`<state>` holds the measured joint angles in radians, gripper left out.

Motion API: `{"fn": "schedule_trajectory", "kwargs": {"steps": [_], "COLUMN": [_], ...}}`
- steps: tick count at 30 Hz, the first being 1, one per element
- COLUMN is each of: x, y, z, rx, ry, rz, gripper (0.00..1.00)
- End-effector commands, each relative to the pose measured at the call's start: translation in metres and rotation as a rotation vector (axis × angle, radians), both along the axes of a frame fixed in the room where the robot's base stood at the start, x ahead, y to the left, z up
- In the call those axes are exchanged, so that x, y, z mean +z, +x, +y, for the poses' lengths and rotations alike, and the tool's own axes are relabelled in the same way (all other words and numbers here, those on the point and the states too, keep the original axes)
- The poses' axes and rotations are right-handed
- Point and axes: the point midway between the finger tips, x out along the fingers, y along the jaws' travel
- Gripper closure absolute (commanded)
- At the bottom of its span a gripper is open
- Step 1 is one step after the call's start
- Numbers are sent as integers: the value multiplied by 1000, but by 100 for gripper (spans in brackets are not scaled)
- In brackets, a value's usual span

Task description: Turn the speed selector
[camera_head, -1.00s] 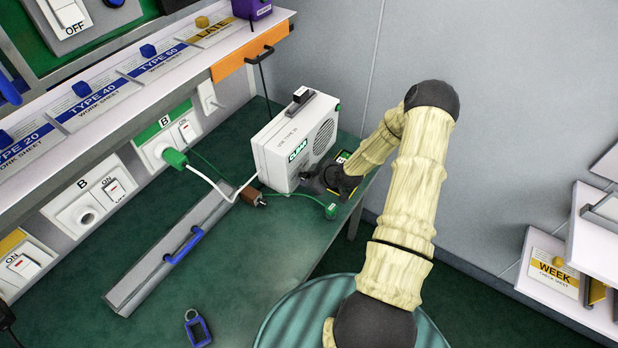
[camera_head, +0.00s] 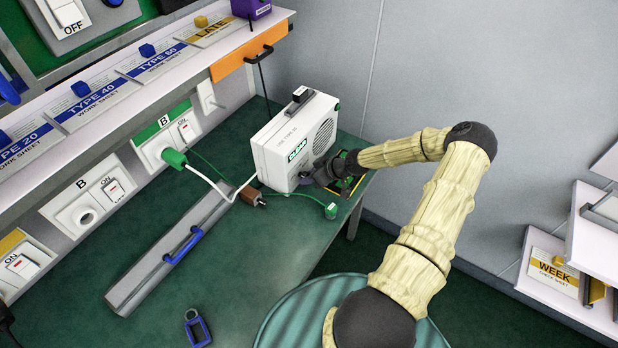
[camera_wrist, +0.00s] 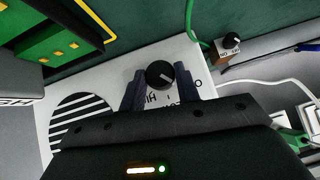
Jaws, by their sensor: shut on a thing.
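The speed selector (camera_wrist: 160,75) is a round black knob with a white pointer line, on a white panel printed with partly hidden letters. The white machine (camera_head: 284,152) with a round grille and a green label stands on the green bench. In the head view my gripper (camera_head: 322,173) is at the machine's lower right, and its own wrist hides the knob there.
A green and yellow item (camera_head: 345,175) lies close beside my gripper. A white cable (camera_head: 212,184) and a small brown box (camera_head: 251,195) lie left of the machine. The bench front is mostly clear.

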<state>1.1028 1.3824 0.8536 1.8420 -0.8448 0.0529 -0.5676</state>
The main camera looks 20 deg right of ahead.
Motion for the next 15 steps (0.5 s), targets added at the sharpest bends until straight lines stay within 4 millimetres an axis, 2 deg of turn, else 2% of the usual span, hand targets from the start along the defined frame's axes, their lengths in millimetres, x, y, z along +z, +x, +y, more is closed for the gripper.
{"fn": "schedule_trajectory", "kwargs": {"steps": [15], "x": [-8], "y": [4], "z": [-5], "rx": [-3], "ry": [332], "rz": [215], "gripper": [91]}}
